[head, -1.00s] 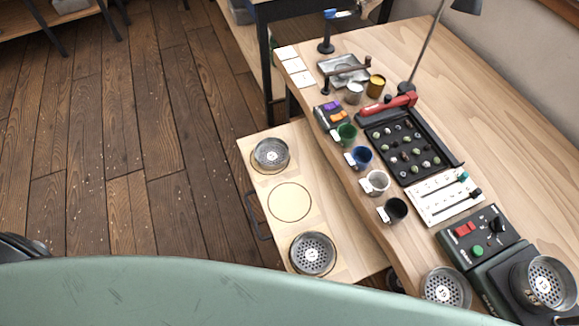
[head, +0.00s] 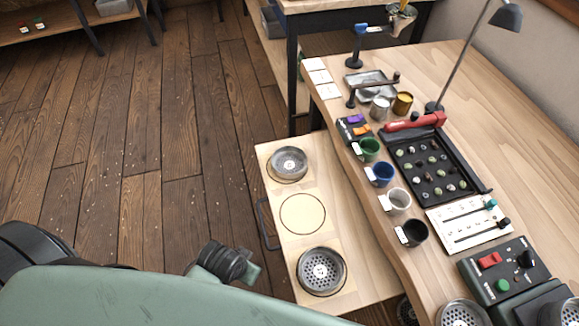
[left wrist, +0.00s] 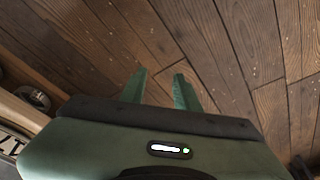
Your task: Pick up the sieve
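Several round metal sieves with perforated bottoms are in the head view. One sieve (head: 288,163) sits at the far end of the low wooden board (head: 345,240), and another sieve (head: 322,270) sits at its near end. A third sieve (head: 462,313) is partly cut off at the bottom edge. My left gripper (left wrist: 160,82) is open and empty in the left wrist view, its two green fingers apart over the floor. A dark round object (left wrist: 33,97), possibly a sieve, shows at that view's left edge. My right gripper is in neither view.
An empty marked circle (head: 303,213) lies between the two sieves on the board. The worktable holds coloured cups, including a blue cup (head: 379,174), a black bean tray (head: 430,163), a slider panel (head: 468,223) and a control box (head: 503,270). The wooden floor (head: 140,150) at left is clear.

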